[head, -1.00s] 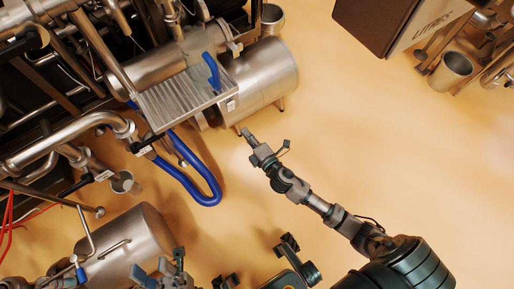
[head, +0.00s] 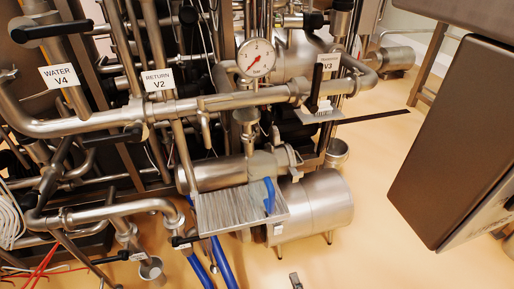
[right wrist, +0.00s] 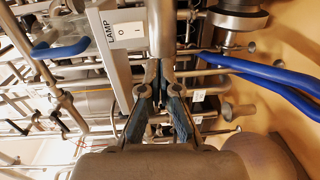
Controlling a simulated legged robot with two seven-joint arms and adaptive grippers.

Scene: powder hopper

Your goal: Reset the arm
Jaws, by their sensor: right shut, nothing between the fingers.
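The tip of my right gripper (head: 296,281) just enters the bottom edge of the head view, above the tan floor and below the steel tank. Most of the right arm is outside that view. In the right wrist view my right gripper (right wrist: 161,62) is shut, with its fingers together and nothing between them. A panel marked LAMP with a white switch (right wrist: 130,32) shows to the left of the fingers. I cannot tell how far beyond them it is. My left gripper is not in view.
A ridged metal plate (head: 240,208) sits in front of the steel tank (head: 315,205). Blue hoses (head: 222,262) hang below it. Pipes with a pressure gauge (head: 257,57) fill the left and middle. A brown cabinet (head: 462,140) stands at right. Open floor (head: 375,245) lies between.

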